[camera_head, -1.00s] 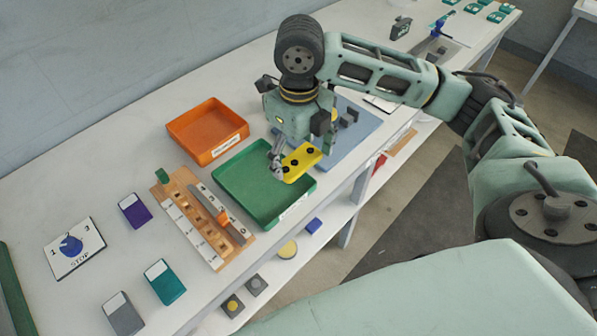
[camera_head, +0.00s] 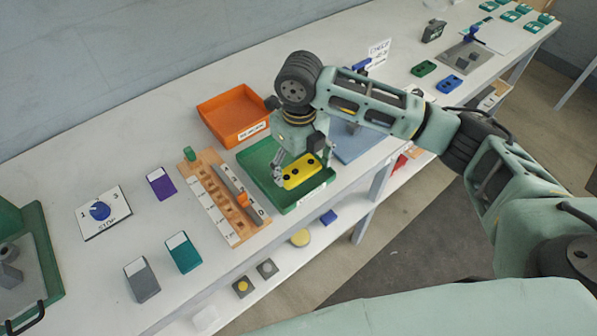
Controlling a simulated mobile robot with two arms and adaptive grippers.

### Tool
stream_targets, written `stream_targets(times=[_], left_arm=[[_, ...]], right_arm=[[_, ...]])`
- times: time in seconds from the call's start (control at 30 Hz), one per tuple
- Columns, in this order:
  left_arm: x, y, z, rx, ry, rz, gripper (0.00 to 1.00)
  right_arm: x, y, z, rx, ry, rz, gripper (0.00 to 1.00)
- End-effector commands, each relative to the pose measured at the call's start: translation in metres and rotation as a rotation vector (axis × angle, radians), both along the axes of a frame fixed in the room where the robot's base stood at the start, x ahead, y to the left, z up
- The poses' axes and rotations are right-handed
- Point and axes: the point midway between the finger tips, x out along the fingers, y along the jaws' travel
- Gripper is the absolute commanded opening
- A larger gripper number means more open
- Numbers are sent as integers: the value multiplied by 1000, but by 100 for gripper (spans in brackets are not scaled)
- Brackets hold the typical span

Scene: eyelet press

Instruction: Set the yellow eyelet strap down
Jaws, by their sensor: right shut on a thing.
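The yellow eyelet strap (camera_head: 303,172) is a flat yellow piece with several dark round spots. It is in the grip of my right gripper (camera_head: 291,171), whose fingers are shut on it. The gripper points down over the green tray (camera_head: 293,206). The strap is over the front right part of the tray; whether it touches the tray floor I cannot tell. The gripper body and arm hide the tray's back right part. My left gripper is not in view.
An orange tray (camera_head: 233,111) stands behind the green one. A wooden rack (camera_head: 227,208) with a grey bar lies to its left. A blue mat (camera_head: 352,148) is to the right. Purple (camera_head: 161,184), teal (camera_head: 183,253) and grey (camera_head: 141,280) blocks stand at left. The table's front edge is close.

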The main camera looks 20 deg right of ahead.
Motion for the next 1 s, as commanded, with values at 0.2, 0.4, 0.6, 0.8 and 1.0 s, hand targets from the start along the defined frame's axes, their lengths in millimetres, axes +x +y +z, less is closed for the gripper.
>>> stream_targets(times=[0.2, 0.4, 0.6, 0.8, 1.0], left_arm=[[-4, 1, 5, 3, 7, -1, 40], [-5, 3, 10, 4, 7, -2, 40], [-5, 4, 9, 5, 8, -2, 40], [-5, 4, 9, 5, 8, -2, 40], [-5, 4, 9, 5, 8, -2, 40]], right_arm=[[1, 1, -17, -1, 4, 1, 59], [1, 1, -41, -1, 0, 0, 59], [2, 1, -42, 0, -2, 1, 59], [2, 1, -45, -1, -1, 0, 86], [2, 1, -45, -1, -1, 0, 99]])
